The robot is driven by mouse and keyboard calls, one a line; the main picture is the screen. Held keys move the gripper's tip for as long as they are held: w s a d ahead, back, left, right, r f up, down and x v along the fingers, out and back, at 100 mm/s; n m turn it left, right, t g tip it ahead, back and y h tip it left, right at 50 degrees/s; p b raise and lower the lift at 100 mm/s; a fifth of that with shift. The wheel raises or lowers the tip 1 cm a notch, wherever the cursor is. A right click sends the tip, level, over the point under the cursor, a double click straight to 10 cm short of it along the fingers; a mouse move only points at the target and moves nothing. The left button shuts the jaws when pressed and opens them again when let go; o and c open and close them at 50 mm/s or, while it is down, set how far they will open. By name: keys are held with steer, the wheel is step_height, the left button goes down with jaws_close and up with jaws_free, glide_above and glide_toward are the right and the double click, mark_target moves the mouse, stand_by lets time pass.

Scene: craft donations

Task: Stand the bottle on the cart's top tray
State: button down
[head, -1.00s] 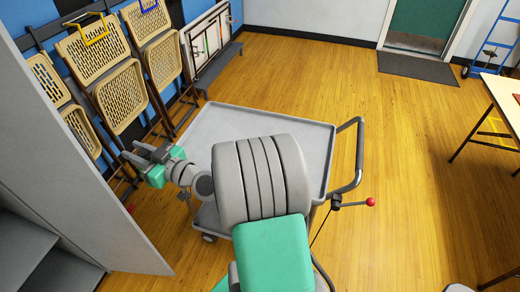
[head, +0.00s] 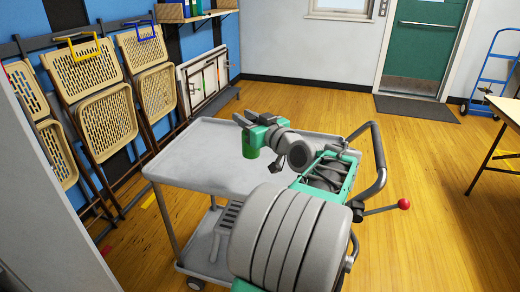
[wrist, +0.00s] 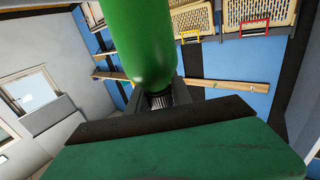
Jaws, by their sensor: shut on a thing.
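The bottle (wrist: 145,45) is plain green with a smooth rounded end, large in the wrist view. My gripper (wrist: 158,97) is shut on it, and the fingers are partly hidden behind it. In the head view my gripper (head: 240,119) is over the cart's top tray (head: 190,158), pointing left.
The cart's push handle (head: 379,165) is at its right, with a red-knobbed lever (head: 403,204) beside it. Folded chairs (head: 90,90) hang along the left wall. A table (head: 505,108) stands at the right. The wooden floor beyond the cart is clear.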

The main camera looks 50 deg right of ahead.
steer(key=d+f+b, duration=0.1)
steer(key=d+f, duration=0.7)
steer(key=f, duration=0.2)
steer(key=shift+d+f, duration=0.3)
steer(key=shift+b, duration=0.3)
steer(key=shift+f, duration=0.2)
steer(key=c, duration=1.1)
jaws_free()
steer(key=shift+c, duration=0.2)
steer(key=shift+r, duration=0.15)
steer(key=v, duration=0.7)
steer(key=shift+s, duration=0.2)
